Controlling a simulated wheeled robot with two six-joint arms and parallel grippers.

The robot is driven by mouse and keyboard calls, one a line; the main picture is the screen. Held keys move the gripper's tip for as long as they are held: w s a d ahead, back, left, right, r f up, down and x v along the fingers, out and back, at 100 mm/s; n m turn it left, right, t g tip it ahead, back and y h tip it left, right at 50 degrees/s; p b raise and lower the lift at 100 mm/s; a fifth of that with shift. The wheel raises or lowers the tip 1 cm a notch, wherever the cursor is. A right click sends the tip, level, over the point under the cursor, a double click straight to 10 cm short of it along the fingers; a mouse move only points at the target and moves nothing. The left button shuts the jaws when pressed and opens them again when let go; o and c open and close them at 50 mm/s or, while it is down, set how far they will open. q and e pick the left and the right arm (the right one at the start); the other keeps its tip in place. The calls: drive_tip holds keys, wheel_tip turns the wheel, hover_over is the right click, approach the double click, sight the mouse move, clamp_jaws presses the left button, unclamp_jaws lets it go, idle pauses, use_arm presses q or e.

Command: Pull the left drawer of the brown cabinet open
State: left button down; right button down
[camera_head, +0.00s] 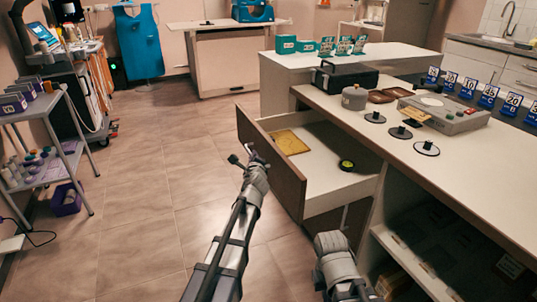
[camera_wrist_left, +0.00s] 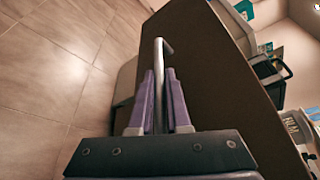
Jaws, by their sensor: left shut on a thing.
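The left drawer (camera_head: 318,172) of the brown cabinet stands pulled well out in the head view, with its pale inside showing. Its dark brown front panel (camera_head: 270,165) faces left, and it also fills the middle of the left wrist view (camera_wrist_left: 205,75). My left gripper (camera_head: 240,160) is at the outer side of this panel. In the left wrist view its purple fingers (camera_wrist_left: 160,100) are shut around the metal bar handle (camera_wrist_left: 161,58). A part of my right arm shows at the bottom of the head view, but its fingers do not show.
A yellow flat piece (camera_head: 289,142) and a small round black-and-yellow thing (camera_head: 346,165) lie in the drawer. The counter (camera_head: 466,160) above carries a grey device (camera_head: 444,113) and several small items. A trolley (camera_head: 62,150) stands far left. The tiled floor (camera_head: 150,215) between is clear.

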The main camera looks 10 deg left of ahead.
use_arm(q)
drive_tip(key=shift+s+a, duration=1)
drive_tip(key=shift+a, duration=0.25)
drive_tip(key=c, duration=1.2)
unclamp_jaws()
drive_tip(key=shift+o, duration=0.2)
drive_tip(key=p+v, duration=0.1)
drive_tip(key=v, duration=0.6)
drive_tip(key=shift+s+p, duration=0.3)
drive_tip(key=shift+s, duration=0.05)
drive_tip(key=shift+d, duration=0.1)
